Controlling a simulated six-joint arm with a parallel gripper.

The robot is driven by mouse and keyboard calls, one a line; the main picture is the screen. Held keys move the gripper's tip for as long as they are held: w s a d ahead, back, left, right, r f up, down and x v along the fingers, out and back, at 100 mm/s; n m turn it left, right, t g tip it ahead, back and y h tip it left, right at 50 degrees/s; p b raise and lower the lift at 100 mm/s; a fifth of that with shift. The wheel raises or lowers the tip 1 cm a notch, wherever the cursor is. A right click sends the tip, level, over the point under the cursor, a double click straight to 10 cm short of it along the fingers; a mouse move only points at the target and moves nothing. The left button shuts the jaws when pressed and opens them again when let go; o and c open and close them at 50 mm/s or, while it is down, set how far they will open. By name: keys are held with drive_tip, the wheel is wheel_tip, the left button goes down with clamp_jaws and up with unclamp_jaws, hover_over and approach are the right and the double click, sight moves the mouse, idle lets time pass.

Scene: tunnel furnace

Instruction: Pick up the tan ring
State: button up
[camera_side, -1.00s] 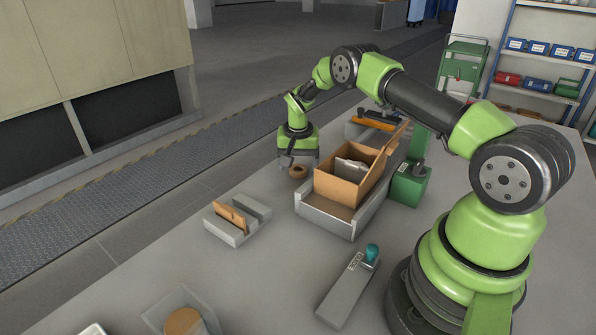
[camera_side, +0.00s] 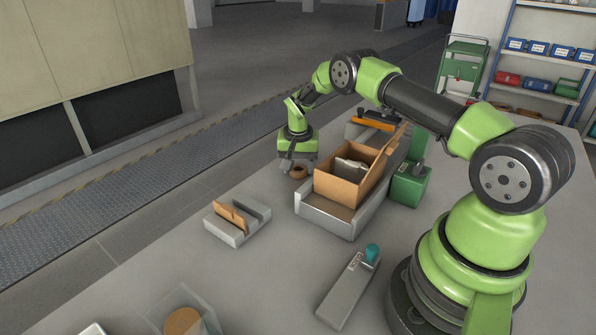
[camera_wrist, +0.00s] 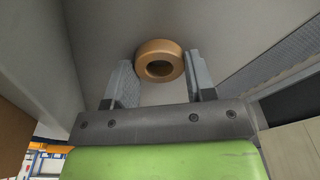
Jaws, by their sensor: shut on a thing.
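The fingers are shut on the ring from both sides. In the side view the ring is partly covered by the fingers, and I cannot tell whether it touches the table.
An open cardboard box (camera_side: 340,190) stands on a grey tray (camera_side: 325,221) right of the ring. A grey slotted block (camera_side: 232,237) with a brown piece lies nearer. A grey device with a teal knob (camera_side: 372,252) and a green machine (camera_side: 408,187) are on the table.

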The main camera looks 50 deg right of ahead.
drive_tip(key=shift+r, duration=0.1)
drive_tip(key=shift+r, duration=3.45)
